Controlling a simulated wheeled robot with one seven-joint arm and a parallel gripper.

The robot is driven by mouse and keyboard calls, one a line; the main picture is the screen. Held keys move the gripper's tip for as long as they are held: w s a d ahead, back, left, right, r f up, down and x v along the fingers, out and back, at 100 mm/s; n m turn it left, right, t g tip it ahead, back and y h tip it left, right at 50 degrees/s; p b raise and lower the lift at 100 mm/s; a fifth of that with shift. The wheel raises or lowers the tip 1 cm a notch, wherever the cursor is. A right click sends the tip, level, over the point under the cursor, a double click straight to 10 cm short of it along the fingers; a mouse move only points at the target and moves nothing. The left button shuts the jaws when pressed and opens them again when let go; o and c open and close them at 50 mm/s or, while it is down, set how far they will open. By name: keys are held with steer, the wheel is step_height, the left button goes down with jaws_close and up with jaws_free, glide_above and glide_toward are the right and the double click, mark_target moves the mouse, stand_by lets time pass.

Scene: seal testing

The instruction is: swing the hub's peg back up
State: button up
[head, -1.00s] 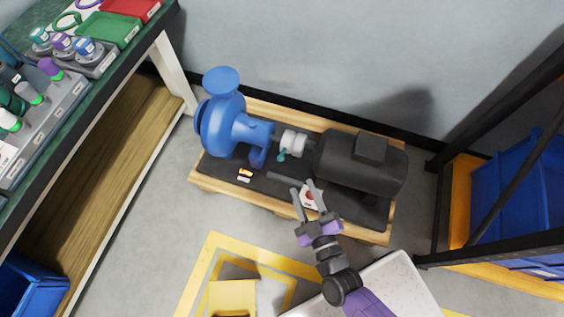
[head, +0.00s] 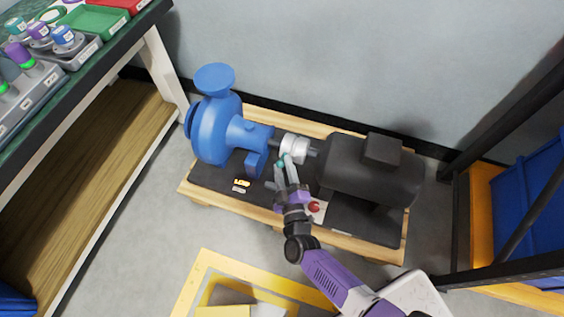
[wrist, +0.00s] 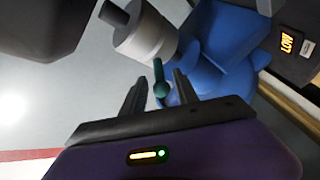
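The hub (head: 295,147) is a pale grey-white cylinder on the shaft between the blue pump (head: 215,125) and the black motor (head: 360,165). In the wrist view the hub (wrist: 145,38) is at top centre. Its teal-green peg (wrist: 158,70), with a rounded end, points down in that picture, toward my gripper (wrist: 160,80). The gripper is open, with one dark finger on each side of the peg and gaps between. In the head view my gripper (head: 284,166) is at the hub's near side and partly hides the peg.
Pump and motor stand on a dark plate on a wooden pallet (head: 230,204). A red button (head: 314,207) on a white plate sits just right of the gripper. A small lit display (head: 242,183) lies to the left. A workbench (head: 110,50) is at left, a shelf rack (head: 480,205) at right.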

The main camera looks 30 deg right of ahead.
steer(key=shift+b+x, duration=0.35)
steer(key=shift+x, duration=1)
jaws_close()
stand_by(0.4)
